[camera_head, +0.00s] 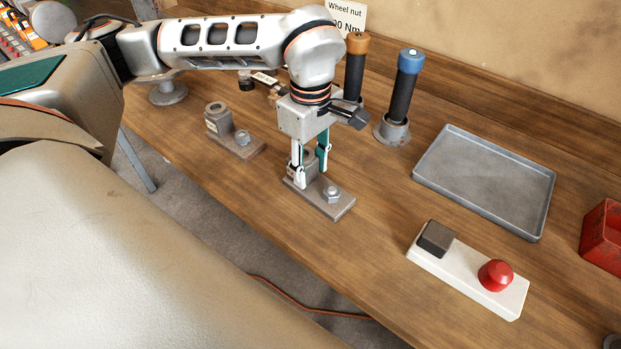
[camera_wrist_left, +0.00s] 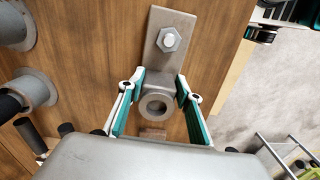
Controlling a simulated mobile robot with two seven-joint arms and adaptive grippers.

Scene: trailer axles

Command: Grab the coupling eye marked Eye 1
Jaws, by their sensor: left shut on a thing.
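A grey coupling eye (camera_head: 308,156) stands on a flat plate with a hex bolt (camera_head: 332,194) on the bench. My left gripper (camera_head: 311,170) points down over it, with one finger on each side, shut on it. In the left wrist view the round eye (camera_wrist_left: 142,108) sits between the green finger pads of my left gripper (camera_wrist_left: 161,88), and its plate (camera_wrist_left: 177,22) extends away. A second, similar coupling eye (camera_head: 216,117) stands free to the left, with a small label too small to read. No marking shows on the held eye. My right gripper is out of view.
A blue-topped post (camera_head: 408,78) and an orange-topped post (camera_head: 355,70) stand behind the gripper. An empty grey tray (camera_head: 424,180) lies to the right. A white box with a red button (camera_head: 495,275) is near the front edge. A red container (camera_head: 603,240) stands far right.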

